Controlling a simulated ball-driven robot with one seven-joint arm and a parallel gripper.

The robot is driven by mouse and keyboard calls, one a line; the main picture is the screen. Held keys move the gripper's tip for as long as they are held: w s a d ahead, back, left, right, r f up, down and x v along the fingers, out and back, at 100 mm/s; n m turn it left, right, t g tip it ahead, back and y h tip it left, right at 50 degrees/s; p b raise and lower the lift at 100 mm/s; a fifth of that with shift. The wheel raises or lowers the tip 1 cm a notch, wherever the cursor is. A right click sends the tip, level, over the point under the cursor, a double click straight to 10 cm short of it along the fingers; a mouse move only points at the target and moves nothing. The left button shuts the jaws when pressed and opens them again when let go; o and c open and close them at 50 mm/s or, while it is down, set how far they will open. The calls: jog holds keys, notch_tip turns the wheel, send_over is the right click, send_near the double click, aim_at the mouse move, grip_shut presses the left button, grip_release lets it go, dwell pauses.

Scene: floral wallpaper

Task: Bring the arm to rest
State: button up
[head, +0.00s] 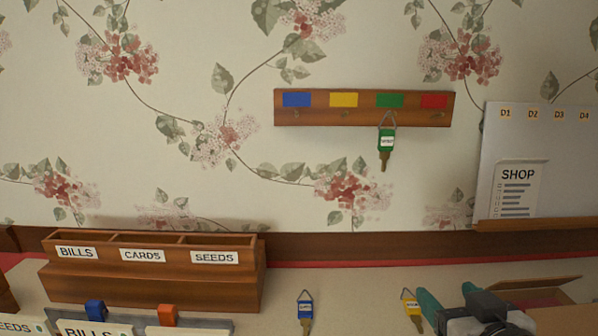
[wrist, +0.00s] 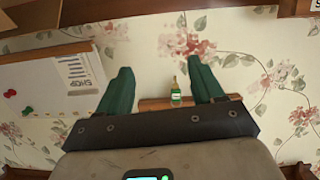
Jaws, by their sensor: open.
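My gripper (head: 450,300) is at the lower right of the head view, partly cut off by the bottom edge. In the wrist view its two green fingers stand wide apart with nothing held, so my gripper (wrist: 160,77) is open and empty. The green-tagged key (head: 386,141) hangs from the hook under the green label on the wooden key rack (head: 365,116). In the wrist view, which is upside down, the green-tagged key (wrist: 175,92) shows between the fingers, apart from them. My arm is mostly hidden.
A blue-tagged key (head: 305,311) and a yellow-tagged key (head: 412,308) lie on the counter, the yellow one close to my gripper. A wooden sorter (head: 150,285) stands left. A white board (head: 512,140) and an open cardboard box (head: 560,318) are right.

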jog(key=s+d+f+g+p, duration=0.2)
jog(key=s+f+g, duration=0.3)
jog(key=f, duration=0.4)
jog(key=s+d+f+g+p, duration=0.1)
jog(key=s+d+f+g, duration=0.15)
jog(key=s+f, duration=0.5)
jog(key=s+f+g+p, duration=0.1)
jog(key=s+f+g, duration=0.2)
jog(key=s+f, duration=0.3)
jog(key=s+f+m+g+p, duration=0.1)
jog(key=s+f+g, duration=0.2)
jog(key=s+f, duration=0.3)
jog(key=s, duration=0.5)
jog(key=shift+d, duration=0.25)
